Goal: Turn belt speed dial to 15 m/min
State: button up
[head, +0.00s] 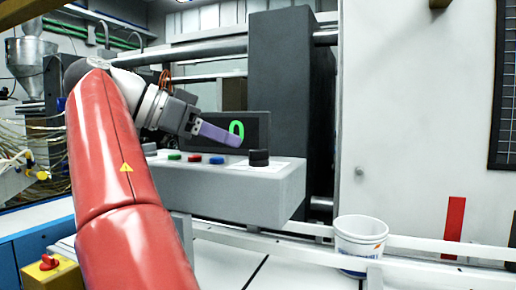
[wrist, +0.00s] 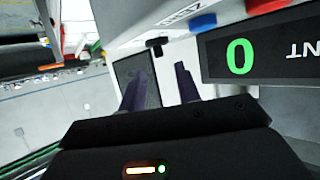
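The grey control panel (head: 225,187) carries a black dial (head: 258,157) at its right end, on a pale plate. What looks like the same dial shows in the wrist view (wrist: 155,43), small and dark, beyond my fingertips. A dark display (head: 258,124) behind the panel reads a green 0; it also shows in the wrist view (wrist: 240,57). My gripper (head: 238,139) is in front of the display, above and left of the dial, apart from it. In the wrist view its purple fingers (wrist: 162,68) stand apart with nothing between them. The dial's markings are unreadable.
Green (head: 174,156), red (head: 194,158) and blue (head: 216,160) buttons sit left of the dial. Another dark knob (head: 149,148) at the left end is partly hidden by my arm. A white tub (head: 360,240) stands at lower right by the rail.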

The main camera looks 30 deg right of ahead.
aim_at(259, 157)
jog(key=shift+b+x, duration=0.9)
jog(key=shift+x, duration=2.2)
jog(key=shift+c, duration=0.2)
grip_shut()
